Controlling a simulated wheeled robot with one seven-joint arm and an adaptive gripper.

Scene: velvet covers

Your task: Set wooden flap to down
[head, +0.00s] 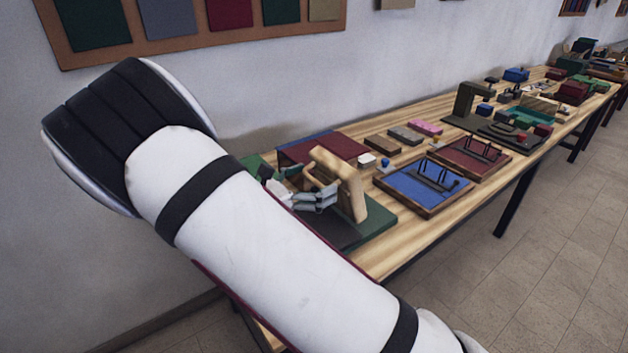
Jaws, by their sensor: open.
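The wooden flap (350,190) is a pale wooden piece standing raised and somewhat tilted above a dark green board (379,220) at the near end of the table. A slim wooden bar beside it looks like part of the same fixture. My gripper (322,198), with grey fingers, is open just left of the flap, close to its inner side. I cannot tell whether the fingers touch the wood. My white arm hides the left part of the board and the flap's lower left side.
A dark red and blue box (322,147) lies behind the flap. A blue tray (421,188) and a red tray (470,158) with black handles lie to the right. Several small blocks lie along the wooden table (395,258). A grey wall runs behind.

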